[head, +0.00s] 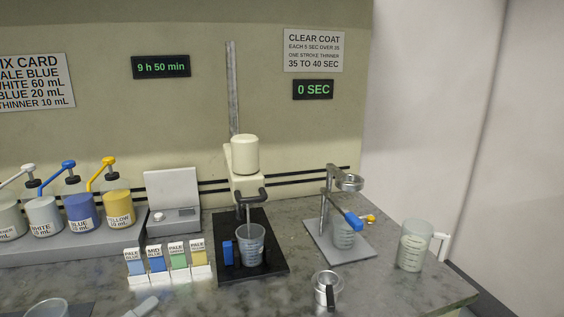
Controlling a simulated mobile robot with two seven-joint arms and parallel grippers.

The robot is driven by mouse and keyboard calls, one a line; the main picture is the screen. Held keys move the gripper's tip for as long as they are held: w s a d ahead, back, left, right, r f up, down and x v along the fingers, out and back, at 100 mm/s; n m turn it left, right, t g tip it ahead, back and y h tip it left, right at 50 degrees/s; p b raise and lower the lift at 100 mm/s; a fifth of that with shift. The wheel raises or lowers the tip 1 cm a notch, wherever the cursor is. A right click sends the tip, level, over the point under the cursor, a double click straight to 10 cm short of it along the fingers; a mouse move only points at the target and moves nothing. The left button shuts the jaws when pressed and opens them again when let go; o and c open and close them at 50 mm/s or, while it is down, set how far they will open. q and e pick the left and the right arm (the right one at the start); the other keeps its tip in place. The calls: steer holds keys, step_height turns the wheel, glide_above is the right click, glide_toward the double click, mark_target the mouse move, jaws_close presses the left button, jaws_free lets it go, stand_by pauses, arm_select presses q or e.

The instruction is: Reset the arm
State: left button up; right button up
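Neither of my grippers shows in the head view, and no part of my arms can be made out for sure. A stirrer stand (244,154) with a cream motor head stands at the back middle of the bench. A graduated cup (250,247) sits on its black base, with the stirrer shaft reaching down into it. A small metal cup with a dark handle (326,288) stands on the bench at the front.
Pump bottles, including blue (80,205) and yellow (117,206), stand at left. Color cards (156,259) stand before a scale (174,200). A ring stand (326,200) and a beaker (412,246) are at right. A timer (313,90) reads 0 SEC.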

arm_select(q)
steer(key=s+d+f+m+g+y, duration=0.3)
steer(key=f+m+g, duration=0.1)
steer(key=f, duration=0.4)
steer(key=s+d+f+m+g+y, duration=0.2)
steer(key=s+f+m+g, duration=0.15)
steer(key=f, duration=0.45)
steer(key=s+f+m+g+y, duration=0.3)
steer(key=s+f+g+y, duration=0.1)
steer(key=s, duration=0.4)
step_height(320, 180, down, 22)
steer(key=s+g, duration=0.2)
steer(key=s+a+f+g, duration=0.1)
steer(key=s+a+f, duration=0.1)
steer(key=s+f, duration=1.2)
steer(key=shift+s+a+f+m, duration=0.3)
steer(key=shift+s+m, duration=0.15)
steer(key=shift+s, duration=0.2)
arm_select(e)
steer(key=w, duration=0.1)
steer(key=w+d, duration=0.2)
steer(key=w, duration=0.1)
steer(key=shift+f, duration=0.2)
